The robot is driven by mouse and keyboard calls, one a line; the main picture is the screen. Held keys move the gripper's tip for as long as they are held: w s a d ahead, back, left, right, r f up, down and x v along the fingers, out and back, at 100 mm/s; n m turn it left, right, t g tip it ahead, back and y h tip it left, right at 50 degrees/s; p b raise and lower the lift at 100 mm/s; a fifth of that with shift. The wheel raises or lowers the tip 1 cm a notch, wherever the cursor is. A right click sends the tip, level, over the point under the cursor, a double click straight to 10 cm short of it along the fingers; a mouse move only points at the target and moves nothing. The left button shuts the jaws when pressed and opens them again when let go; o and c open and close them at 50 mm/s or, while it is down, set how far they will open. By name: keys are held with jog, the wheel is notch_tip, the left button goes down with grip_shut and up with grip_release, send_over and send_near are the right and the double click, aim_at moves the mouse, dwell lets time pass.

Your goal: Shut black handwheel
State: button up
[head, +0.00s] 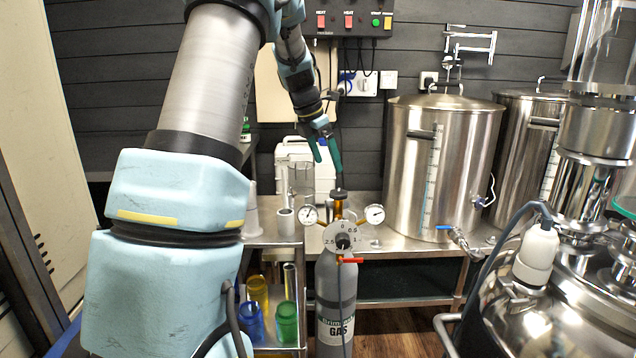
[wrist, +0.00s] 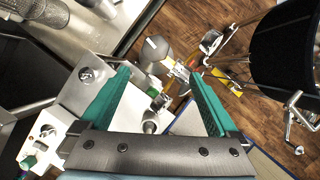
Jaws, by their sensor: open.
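A grey gas cylinder (head: 336,300) stands upright on the floor in the head view, marked GAS. Its head carries a round pale dial plate with numbers (head: 331,236) and a small black knob (head: 344,242) at its middle. A dark piece (head: 340,192) tops the brass-coloured neck. I cannot tell for sure which of these black parts is the handwheel. My gripper (head: 327,165) is open and empty, its teal fingers pointing down above the cylinder's top, apart from it. In the wrist view the open fingers (wrist: 160,72) frame a cluttered area; no handwheel is clear there.
Two round gauges (head: 309,215) (head: 375,214) flank the neck, and a red lever (head: 350,261) sits below the dial. A steel kettle (head: 440,165) stands on the bench to the right. A trolley (head: 275,240) with bottles is left. A white bottle with a hose (head: 537,255) is front right.

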aim_at(338, 191)
jog(key=x, duration=0.7)
jog(key=w+x, duration=0.1)
jog(key=x, duration=0.2)
jog(key=shift+w+d+f, duration=0.1)
jog(key=shift+f, duration=0.2)
jog(key=c, duration=1.4)
jog(key=shift+o, duration=0.2)
jog(key=shift+p, duration=0.3)
